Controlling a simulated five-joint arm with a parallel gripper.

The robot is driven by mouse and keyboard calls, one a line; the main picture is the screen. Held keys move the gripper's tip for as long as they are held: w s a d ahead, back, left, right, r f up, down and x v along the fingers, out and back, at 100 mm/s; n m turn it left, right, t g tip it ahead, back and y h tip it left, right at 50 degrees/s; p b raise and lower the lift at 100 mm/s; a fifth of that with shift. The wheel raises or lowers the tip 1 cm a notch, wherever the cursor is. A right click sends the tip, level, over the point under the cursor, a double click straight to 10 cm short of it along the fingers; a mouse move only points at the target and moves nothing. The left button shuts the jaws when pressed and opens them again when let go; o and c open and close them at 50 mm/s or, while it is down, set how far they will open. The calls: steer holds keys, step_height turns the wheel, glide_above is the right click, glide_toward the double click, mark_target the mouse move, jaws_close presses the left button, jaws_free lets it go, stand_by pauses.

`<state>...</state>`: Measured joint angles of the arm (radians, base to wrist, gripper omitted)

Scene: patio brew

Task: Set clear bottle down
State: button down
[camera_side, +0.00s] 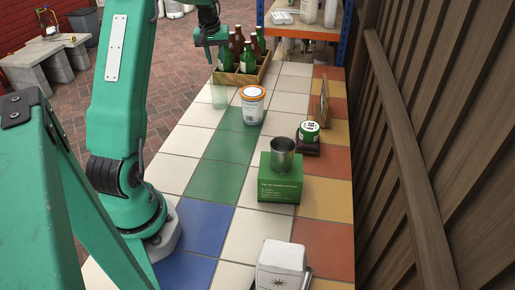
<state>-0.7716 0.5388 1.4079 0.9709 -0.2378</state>
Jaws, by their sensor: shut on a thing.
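My gripper (212,48) is at the top of the picture, pointing down at the far left edge of the tiled table. It is shut on the clear bottle (219,96), whose faint, see-through body shows below the jaws. The bottle looks about upright, just in front of the wooden crate's left end. Its neck is hard to make out. I cannot tell whether its base touches the tiles or hangs just above them.
A wooden crate (262,73) with several green and brown bottles stands behind. A white jar (253,108) with an orange lid is to the right. A green box (280,185) bears a metal cup (283,155). Pale tiles (200,140) nearer the camera are clear.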

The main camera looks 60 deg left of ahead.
mark_target(215, 78)
steer(key=c, duration=1.1)
jaws_free()
steer(key=shift+f, duration=0.1)
steer(key=v, duration=1.2)
